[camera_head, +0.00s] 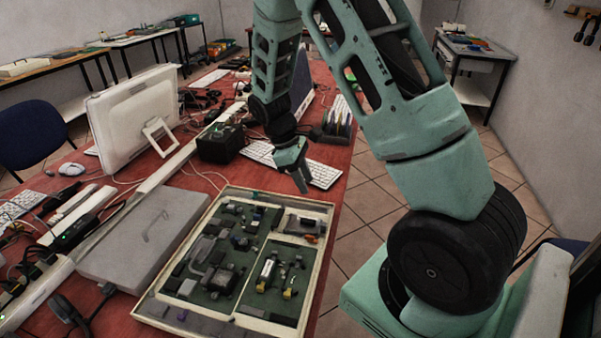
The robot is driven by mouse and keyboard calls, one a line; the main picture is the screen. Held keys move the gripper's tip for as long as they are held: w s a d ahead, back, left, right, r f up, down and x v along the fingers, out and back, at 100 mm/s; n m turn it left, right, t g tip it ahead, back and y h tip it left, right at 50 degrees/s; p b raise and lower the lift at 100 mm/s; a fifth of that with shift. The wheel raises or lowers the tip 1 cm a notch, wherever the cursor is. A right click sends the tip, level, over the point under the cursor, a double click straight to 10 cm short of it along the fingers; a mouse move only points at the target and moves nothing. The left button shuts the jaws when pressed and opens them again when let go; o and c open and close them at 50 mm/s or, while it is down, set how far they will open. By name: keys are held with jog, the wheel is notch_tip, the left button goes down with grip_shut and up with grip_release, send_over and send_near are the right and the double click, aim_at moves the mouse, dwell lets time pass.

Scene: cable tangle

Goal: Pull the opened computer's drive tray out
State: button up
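The opened computer is a shallow cream case (327,243) lying flat on the red table, with green boards and small parts inside. A metallic unit with an orange part (302,224) sits in its upper right corner; I cannot tell whether this is the drive tray. My gripper (301,183) hangs above the table just beyond the case's far edge, pointing down, apart from the case. Its fingers are small and seen edge-on, so their opening is unclear. I see nothing held in it.
A grey flat panel (145,237) lies left of the case. Behind are a black box (220,143), a white keyboard (322,174) and a white monitor (137,115). Cables and power strips crowd the table's left side. The floor (368,205) is open to the right.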

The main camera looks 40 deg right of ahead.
jog(key=shift+v, duration=1.15)
jog(key=s+a+r+t+y, duration=0.1)
jog(key=s+a+r, duration=0.15)
jog(key=a, duration=0.75)
jog(key=s+a+r+t+y, duration=0.1)
jog(key=s+a+r, duration=0.15)
jog(key=a, duration=0.65)
jog(key=s+a+r+t, duration=0.1)
jog(key=s+a+r, duration=0.1)
jog(key=s+a, duration=0.4)
jog(key=s+a+r+n+t, duration=0.1)
jog(key=s+a+r, duration=0.2)
jog(key=s+a, duration=0.3)
jog(key=s, duration=0.4)
jog(key=shift+n+y, duration=0.3)
jog(key=shift+y, duration=0.1)
